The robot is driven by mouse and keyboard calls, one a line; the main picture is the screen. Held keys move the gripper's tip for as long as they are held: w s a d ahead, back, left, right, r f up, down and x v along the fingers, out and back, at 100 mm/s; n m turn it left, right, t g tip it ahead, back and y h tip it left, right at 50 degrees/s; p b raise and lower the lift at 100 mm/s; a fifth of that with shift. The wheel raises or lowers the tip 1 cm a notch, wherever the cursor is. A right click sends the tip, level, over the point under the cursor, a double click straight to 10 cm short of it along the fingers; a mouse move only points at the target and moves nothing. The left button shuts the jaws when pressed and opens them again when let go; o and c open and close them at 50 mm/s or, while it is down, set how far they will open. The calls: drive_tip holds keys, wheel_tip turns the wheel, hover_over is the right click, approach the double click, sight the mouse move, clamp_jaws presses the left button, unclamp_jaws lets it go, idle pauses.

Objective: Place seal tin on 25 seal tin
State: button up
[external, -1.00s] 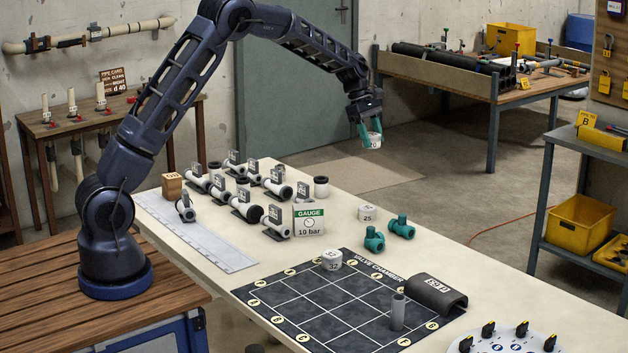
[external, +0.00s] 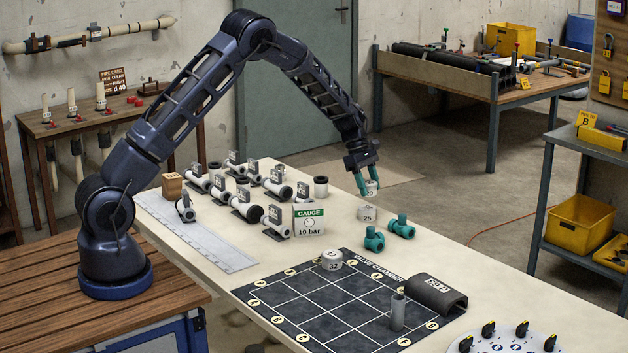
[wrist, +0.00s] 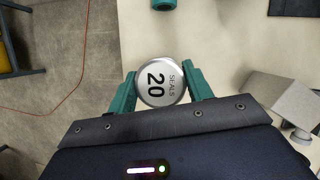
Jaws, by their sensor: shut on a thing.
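My gripper (external: 366,180) has teal fingers and is shut on a small round tin, the 20 seal tin (external: 372,188). In the wrist view the lid of the held tin (wrist: 161,83) reads "SEALS 20" between the fingertips (wrist: 161,88). The white 25 seal tin (external: 367,213) stands on the pale table just below the held tin. The held tin is above it and a little to the right, with a small gap in the external view. The 25 tin is not visible in the wrist view. A 32 tin (external: 331,261) stands on the dark grid mat.
Teal valve fittings (external: 388,232) stand just right of the 25 tin. The gauge box (external: 309,220) and several pipe fittings (external: 270,188) stand to its left. The dark mat (external: 300,320) carries a grey cylinder (external: 397,312) and a black half-shell (external: 437,295).

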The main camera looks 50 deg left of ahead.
sight(368, 208)
drive_tip(key=shift+f, duration=2.2)
drive_tip(key=o, duration=1)
drive_tip(key=shift+f, duration=0.1)
drive_tip(key=shift+c, duration=0.2)
